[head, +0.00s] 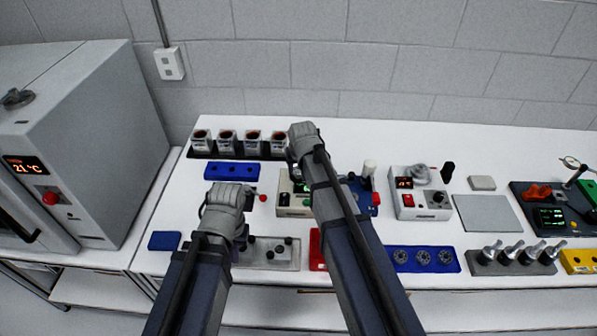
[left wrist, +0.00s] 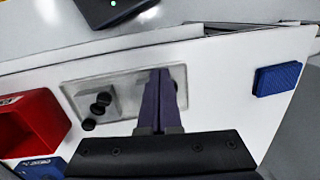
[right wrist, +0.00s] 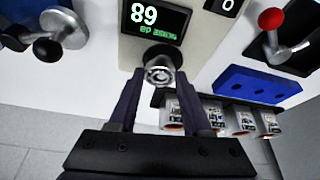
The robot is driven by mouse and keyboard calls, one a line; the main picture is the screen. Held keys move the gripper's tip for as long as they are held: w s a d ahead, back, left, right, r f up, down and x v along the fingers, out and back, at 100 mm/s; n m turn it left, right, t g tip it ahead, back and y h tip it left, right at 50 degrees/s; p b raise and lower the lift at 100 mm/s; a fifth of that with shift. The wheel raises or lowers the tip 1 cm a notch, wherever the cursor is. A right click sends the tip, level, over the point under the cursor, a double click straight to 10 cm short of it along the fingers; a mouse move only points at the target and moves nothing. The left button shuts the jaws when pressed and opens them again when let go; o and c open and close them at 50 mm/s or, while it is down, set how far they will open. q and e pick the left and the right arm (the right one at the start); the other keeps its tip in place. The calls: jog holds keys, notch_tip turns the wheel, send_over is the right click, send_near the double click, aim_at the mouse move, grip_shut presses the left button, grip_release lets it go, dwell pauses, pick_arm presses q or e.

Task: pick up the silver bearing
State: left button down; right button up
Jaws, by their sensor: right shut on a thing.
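The silver bearing (right wrist: 160,74) is a small ring between the fingertips of my right gripper (right wrist: 159,82), at a dark round part on the front of a beige device (right wrist: 210,40). The right fingers are closed on its sides. I cannot tell whether it still touches the device. In the head view the right arm hides the bearing and part of the beige device (head: 293,208). My left gripper (left wrist: 166,78) is shut with its fingers together and empty, above a grey tray (left wrist: 120,75) with black knobs.
A blue holder with several ring parts (head: 422,259) lies right of my right arm. Several cups (head: 228,141) stand in a back rack, with a blue block (head: 231,172) in front. A red bin (left wrist: 30,122) is beside the grey tray. A grey oven (head: 90,130) stands left.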

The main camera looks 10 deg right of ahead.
aim_at(299, 175)
grip_shut()
